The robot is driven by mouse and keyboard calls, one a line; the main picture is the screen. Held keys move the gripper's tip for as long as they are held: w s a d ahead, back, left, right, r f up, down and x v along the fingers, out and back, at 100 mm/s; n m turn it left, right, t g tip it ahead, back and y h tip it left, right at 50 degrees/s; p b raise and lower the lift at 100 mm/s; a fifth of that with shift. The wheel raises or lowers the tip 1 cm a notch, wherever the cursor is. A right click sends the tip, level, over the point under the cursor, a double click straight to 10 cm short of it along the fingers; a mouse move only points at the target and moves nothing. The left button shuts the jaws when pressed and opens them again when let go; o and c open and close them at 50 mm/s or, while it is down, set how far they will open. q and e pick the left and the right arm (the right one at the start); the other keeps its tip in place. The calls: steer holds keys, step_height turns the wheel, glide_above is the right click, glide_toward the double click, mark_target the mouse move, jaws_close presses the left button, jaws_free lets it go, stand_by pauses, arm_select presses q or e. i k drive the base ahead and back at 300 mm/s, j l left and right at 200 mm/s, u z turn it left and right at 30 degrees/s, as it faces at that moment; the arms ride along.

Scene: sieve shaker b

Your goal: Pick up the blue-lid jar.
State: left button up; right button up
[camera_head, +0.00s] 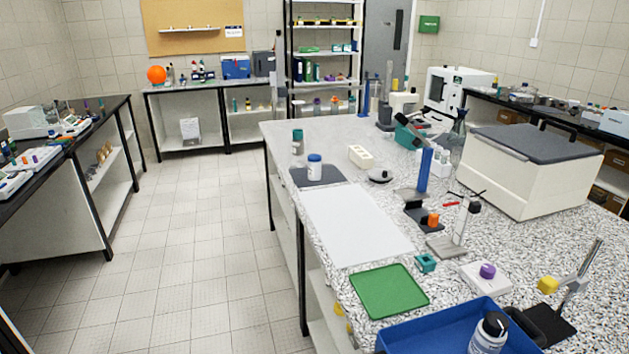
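The blue-lid jar (314,172) is a small pale jar with a blue lid. It stands upright on a dark grey mat (328,179) near the left edge of the speckled bench (380,253). A clear jar with a teal lid (297,140) stands just behind it, to the left. Nothing holds the blue-lid jar. Neither of my grippers shows in the head view.
A white sheet (355,222), a green mat (389,291) and a blue tray (405,340) with a black-capped bottle (489,335) lie nearer. A cream block (360,156), stands (425,170) and a big lidded box (520,170) are to the right. The left floor is clear.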

mark_target(314, 168)
steer(key=k+u, duration=0.15)
steer(key=u, duration=0.2)
steer(key=k+j+u, duration=0.15)
steer(key=u, duration=0.25)
steer(key=i+j, duration=0.1)
steer(key=i, duration=0.45)
steer(key=i+j, duration=0.15)
steer(key=i, duration=0.4)
steer(key=i+j, duration=0.1)
steer(key=i, duration=0.5)
steer(key=i+l, duration=0.15)
steer(key=i, duration=1.75)
steer(key=i+j+z, duration=0.2)
steer(key=i, duration=0.2)
steer(key=i+j+z, duration=0.2)
steer(key=i, duration=0.25)
steer(key=i+j+z, duration=0.2)
steer(key=i, duration=0.2)
